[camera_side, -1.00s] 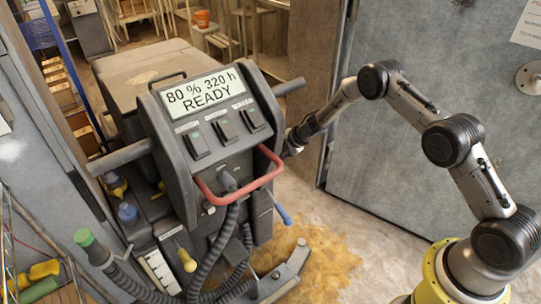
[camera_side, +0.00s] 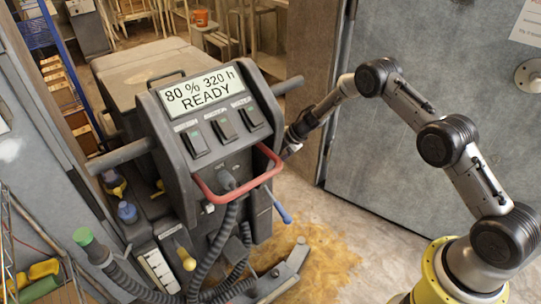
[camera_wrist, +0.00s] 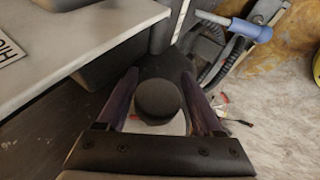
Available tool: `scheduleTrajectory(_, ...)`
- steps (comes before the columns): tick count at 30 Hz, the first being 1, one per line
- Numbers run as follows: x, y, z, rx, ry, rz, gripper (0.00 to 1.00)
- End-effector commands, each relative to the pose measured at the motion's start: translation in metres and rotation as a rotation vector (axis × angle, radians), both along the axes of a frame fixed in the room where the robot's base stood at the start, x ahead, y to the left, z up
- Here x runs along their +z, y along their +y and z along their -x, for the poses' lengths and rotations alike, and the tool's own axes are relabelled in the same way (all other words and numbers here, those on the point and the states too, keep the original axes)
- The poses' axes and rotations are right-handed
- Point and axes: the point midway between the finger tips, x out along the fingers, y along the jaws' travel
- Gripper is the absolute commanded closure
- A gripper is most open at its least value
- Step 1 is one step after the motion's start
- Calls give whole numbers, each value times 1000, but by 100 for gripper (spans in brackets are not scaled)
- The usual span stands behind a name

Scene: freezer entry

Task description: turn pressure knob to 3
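In the wrist view a dark round knob (camera_wrist: 158,98), which I take to be the pressure knob, stands between the two fingers of my gripper (camera_wrist: 160,74). The fingers are apart, one on each side of it; I cannot tell whether either touches it. A pale patch shows just below the knob. No scale or number 3 is readable. In the side view my gripper (camera_side: 291,148) is at the right side of the grey machine (camera_side: 225,145), beside the red handle. The knob cannot be made out there.
A red handle (camera_side: 243,192) juts from the machine's front, close to my gripper. A blue-handled lever (camera_side: 281,207) stands below; its blue end also shows in the wrist view (camera_wrist: 251,30). Black hoses hang in front. Open floor lies to the right.

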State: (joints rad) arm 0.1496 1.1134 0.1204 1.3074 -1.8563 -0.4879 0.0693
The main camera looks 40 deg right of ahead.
Motion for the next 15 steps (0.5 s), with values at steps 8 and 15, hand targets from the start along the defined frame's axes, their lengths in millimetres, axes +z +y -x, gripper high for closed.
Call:
scheduleTrajectory(8, 1, 0, -2, -1, -5, 1, 19)
scheduleTrajectory(15, 12, -5, 2, -2, -7, 2, 19)
